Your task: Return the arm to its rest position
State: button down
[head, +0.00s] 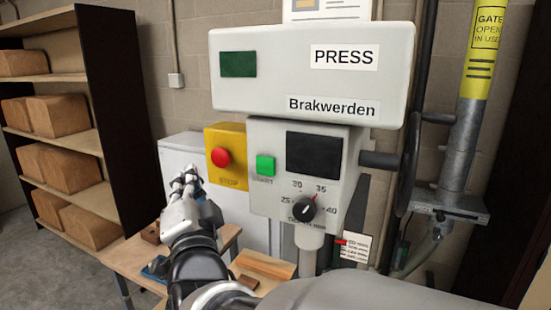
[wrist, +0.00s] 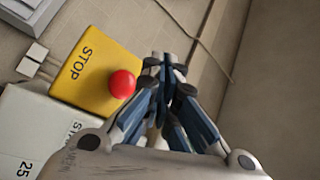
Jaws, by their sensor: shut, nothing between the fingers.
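My gripper (head: 184,180) is raised in front of the press, just below and left of the yellow stop box, with its fingers together and nothing between them. In the wrist view my gripper (wrist: 165,70) shows its blue-padded fingers beside the red stop button (wrist: 122,84), apart from it as far as I can tell. My arm reaches up from the bottom of the head view. The press (head: 300,65) is a light grey machine with a dark screen and a dial. Its yellow stop box (head: 228,140) carries the red button, and a green start button (head: 265,165) sits to the right.
A shelf (head: 70,78) with several brown boxes is at the left. A grey post with a yellow gate sign (head: 487,45) stands at the right.

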jog(key=s+d+f+n+g+h+b, duration=0.1)
jog(key=s+d+f+n+g+h, duration=0.2)
jog(key=d+f, duration=0.5)
jog(key=s+d+f+n+g+h+b, duration=0.15)
jog(key=s+d+f+n+g, duration=0.3)
jog(key=d, duration=0.65)
jog(key=s+d+f+g+h, duration=0.1)
jog(key=s+d+f+g, duration=0.2)
jog(key=s+d+f, duration=0.3)
jog(key=s+d+f+g+h+b, duration=0.1)
jog(key=s+d+f+g, duration=0.3)
jog(key=s, duration=0.8)
jog(key=d+f+h, duration=0.1)
jog(key=d+f, duration=0.1)
jog(key=d, duration=0.1)
jog(key=shift+d+f+b, duration=0.25)
jog(key=shift+f+b, duration=0.05)
jog(key=shift+f, duration=0.05)
